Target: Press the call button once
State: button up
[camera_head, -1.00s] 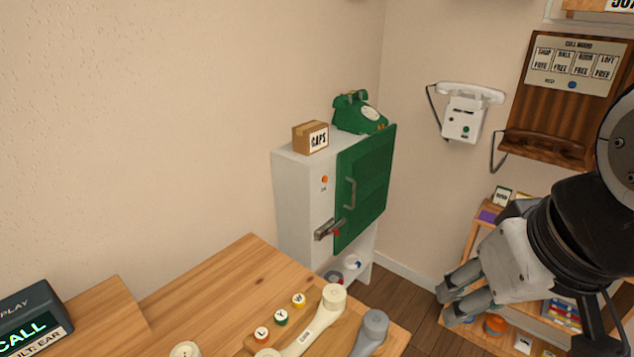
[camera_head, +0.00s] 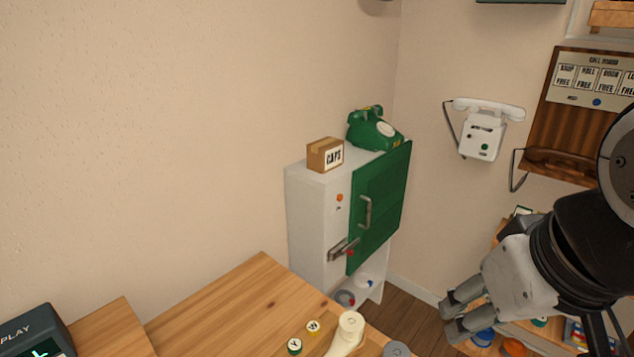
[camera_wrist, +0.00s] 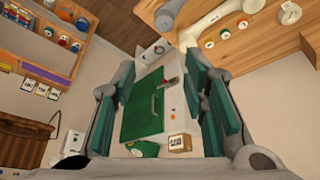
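No button in view carries a readable "call" label. A wooden call board (camera_head: 590,85) hangs on the right wall with a small blue button (camera_head: 597,102) on its panel. A white wall phone (camera_head: 482,135) left of it has a small green button (camera_head: 484,147). A small orange button (camera_head: 340,198) is on the grey cabinet's front, left of its green door. My gripper (camera_head: 450,316) is at the lower right, in front of the shelf, apart from all of these. In the wrist view my gripper (camera_wrist: 157,68) has its fingers wide apart with nothing between them.
The grey cabinet (camera_head: 313,225) bears a caps box (camera_head: 325,155) and a green dial phone (camera_head: 374,129). A wooden desk (camera_head: 225,310) fills the lower foreground, with a cream handset (camera_head: 347,331) and lettered caps. A dark display (camera_head: 38,330) is cut off at lower left. A shelf stands behind my gripper.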

grip_shut()
dwell(1.1)
